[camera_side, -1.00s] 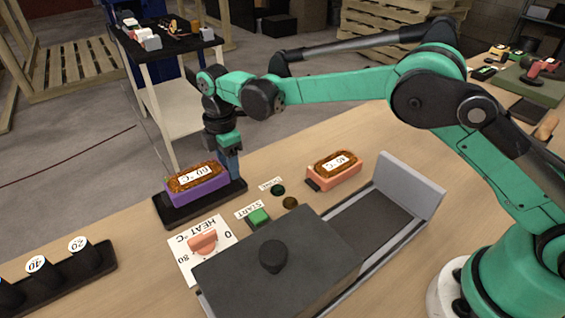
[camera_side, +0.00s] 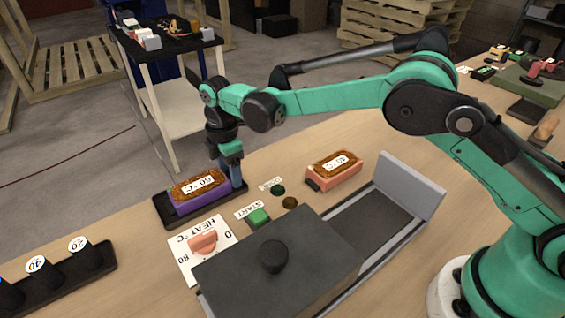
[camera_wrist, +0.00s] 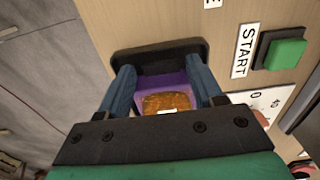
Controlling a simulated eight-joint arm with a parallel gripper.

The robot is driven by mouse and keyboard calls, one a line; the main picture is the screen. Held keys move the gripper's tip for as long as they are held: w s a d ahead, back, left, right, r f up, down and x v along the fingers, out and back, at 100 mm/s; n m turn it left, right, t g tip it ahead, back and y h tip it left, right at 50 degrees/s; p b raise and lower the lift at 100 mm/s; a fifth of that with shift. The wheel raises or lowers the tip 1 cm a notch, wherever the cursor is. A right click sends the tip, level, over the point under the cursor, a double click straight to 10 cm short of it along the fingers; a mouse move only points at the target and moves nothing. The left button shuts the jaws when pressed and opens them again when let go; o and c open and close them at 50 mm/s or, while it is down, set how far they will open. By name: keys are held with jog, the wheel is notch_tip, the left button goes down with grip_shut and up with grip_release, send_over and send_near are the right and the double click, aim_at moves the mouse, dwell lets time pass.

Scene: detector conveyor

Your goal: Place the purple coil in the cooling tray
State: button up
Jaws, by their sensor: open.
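The purple coil (camera_side: 208,199), a purple block with a copper-brown wound top and a 60 °C label, sits in a black tray (camera_side: 168,216) at centre left in the side view. This tray appears to be the cooling tray. My gripper (camera_side: 229,174) is down at the coil's right end, with one finger showing. In the wrist view my gripper (camera_wrist: 162,72) is open, its blue fingers on both sides of the purple coil (camera_wrist: 168,88). The tray's rim (camera_wrist: 150,52) shows beyond it. The coil's lower part is hidden.
A pink coil (camera_side: 335,178) labelled 40 °C lies to the right. A green START button (camera_side: 259,217), a heat dial (camera_side: 202,242) and the dark-covered conveyor (camera_side: 280,255) are in front. A rack of weights or knobs (camera_side: 65,268) stands at lower left.

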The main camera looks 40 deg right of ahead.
jog(key=s+d+r+m+t, duration=0.1)
jog(key=d+r+m, duration=0.1)
jog(key=r, duration=0.6)
jog(key=s+d+r+m+t, duration=0.1)
jog(key=d+r+m, duration=0.1)
jog(key=r, duration=0.6)
jog(key=s+d+f+m+t, duration=0.1)
jog(key=s+d+m+t, duration=0.1)
jog(key=s+d+m, duration=0.3)
jog(key=s+d+f+m+t, duration=0.2)
jog(key=s+d+m, duration=0.3)
jog(key=s+m, duration=0.4)
jog(key=shift+s+d+f+t, duration=0.15)
jog(key=shift+s+d+t, duration=0.35)
jog(key=shift+s, duration=0.65)
jog(key=shift+a, duration=0.1)
